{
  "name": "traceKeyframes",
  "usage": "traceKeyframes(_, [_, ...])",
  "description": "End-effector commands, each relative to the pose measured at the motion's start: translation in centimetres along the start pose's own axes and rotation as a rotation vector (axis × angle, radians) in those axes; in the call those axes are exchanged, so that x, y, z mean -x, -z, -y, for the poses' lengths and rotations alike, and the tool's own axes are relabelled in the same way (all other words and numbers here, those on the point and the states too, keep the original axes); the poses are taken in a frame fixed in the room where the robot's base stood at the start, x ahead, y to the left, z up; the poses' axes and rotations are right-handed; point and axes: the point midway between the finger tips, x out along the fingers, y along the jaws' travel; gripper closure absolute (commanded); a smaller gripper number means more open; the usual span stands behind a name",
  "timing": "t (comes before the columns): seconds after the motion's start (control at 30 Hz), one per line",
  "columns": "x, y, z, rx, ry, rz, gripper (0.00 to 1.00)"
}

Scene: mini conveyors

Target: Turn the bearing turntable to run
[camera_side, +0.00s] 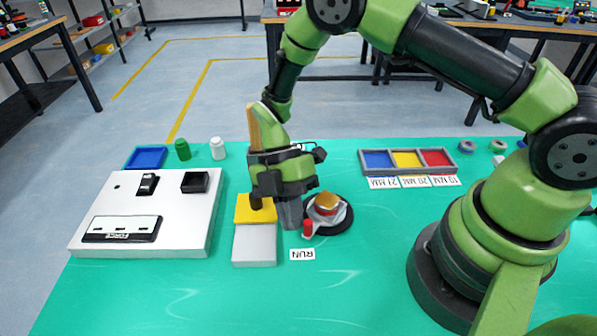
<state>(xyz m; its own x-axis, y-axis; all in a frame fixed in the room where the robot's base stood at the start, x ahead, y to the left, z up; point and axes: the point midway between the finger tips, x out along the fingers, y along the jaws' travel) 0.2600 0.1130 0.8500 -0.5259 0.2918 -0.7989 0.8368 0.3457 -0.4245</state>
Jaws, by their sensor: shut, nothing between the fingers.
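The bearing turntable (343,222) has a dark round base and a light plate with an orange-brown and red piece on top. A small red post (308,229) stands at its front left edge, on the side of the RUN label (303,254). The label lies flat on the green mat and reads upside down. My gripper (290,224) points down just left of the turntable, its fingers shut and empty. It overlaps the turntable's left side in this view; I cannot tell whether it touches. Another white label behind the turntable is mostly hidden by my gripper.
A yellow and grey block (254,246) stands close left of my gripper. A white scale box (112,205) is farther left. A three-colour tray (362,162) with labels lies behind right. A blue tray (147,158) and small bottles stand behind left. The front mat is clear.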

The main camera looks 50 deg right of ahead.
Motion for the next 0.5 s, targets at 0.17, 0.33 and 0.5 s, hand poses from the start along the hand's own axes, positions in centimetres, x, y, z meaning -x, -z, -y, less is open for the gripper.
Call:
traceKeyframes(0.17, [-0.21, 0.12, 0.28, 0.035, 0.020, 0.019, 1.00])
traceKeyframes(0.33, [-0.30, 0.17, 0.41, 0.052, 0.030, 0.028, 1.00])
traceKeyframes(0.5, [-0.32, 0.17, 0.46, 0.058, 0.033, 0.031, 1.00])
